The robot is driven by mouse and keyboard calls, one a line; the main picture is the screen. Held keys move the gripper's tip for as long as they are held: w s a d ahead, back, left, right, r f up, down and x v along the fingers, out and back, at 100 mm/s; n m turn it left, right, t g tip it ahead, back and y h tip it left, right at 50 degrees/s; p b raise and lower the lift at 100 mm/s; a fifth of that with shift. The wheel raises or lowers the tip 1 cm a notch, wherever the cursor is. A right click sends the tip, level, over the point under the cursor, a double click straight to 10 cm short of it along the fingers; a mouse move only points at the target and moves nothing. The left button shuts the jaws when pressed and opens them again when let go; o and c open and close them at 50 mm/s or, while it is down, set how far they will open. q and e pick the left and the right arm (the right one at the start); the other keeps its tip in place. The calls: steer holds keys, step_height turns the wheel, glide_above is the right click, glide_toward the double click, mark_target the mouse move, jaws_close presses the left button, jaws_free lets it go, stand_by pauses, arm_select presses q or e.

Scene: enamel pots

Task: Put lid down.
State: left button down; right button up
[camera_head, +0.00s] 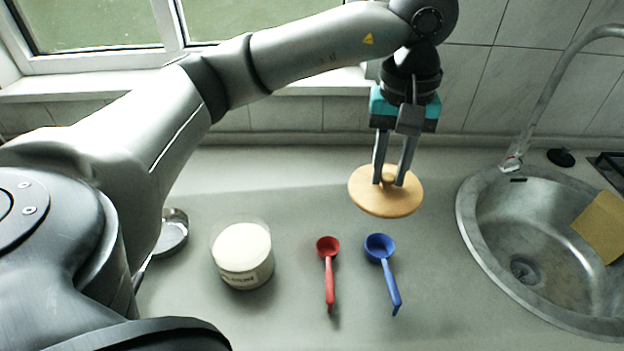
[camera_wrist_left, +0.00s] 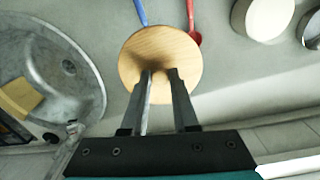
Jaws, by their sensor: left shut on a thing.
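The lid is a round, light wooden disc (camera_head: 402,200) with a small knob. My left gripper (camera_head: 391,180) is shut on its knob from above. In the head view the lid appears near the back of the counter, behind the scoops; whether it touches the counter is hard to tell. The lid also shows in the left wrist view (camera_wrist_left: 160,48), between and beyond the fingertips. A lidless jar (camera_head: 243,256) with white contents stands on the counter, left of the scoops. My right gripper is not in view.
A red scoop (camera_head: 328,270) and a blue scoop (camera_head: 384,262) lie on the grey counter (camera_head: 440,300). A metal bowl (camera_head: 174,232) is at the left, partly hidden by my arm. A sink (camera_head: 540,235) with a yellow cloth (camera_head: 601,228) and a faucet is at the right.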

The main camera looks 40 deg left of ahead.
arm_select(q)
steer(key=a+n, duration=0.1)
steer(key=n, duration=0.1)
steer(key=w+a+n, duration=0.1)
steer(key=n, duration=0.1)
steer(key=shift+w+r+n, duration=0.1)
steer(key=shift+w+n, duration=0.1)
steer(key=shift+n, duration=0.1)
steer(key=a+n, duration=0.1)
steer(key=n, duration=0.1)
steer(key=w+a+n, duration=0.1)
steer(key=n, duration=0.1)
steer(key=shift+w+r, duration=0.1)
steer(key=w+a+n+b, duration=0.1)
steer(key=a+n, duration=0.7)
steer(key=n, duration=0.7)
steer(key=w+a+n+b, duration=0.1)
steer(key=w+a+n, duration=0.1)
steer(key=a+n, duration=0.95)
steer(key=d+f+n+b, duration=0.1)
steer(key=f, duration=0.5)
steer(key=d+f+n+b, duration=0.1)
steer(key=f, duration=0.6)
steer(key=d+f+n+b, duration=0.1)
steer(key=d+f+n, duration=0.1)
steer(key=f, duration=0.4)
steer(key=shift+s+f, duration=0.2)
steer(key=shift+f, duration=0.05)
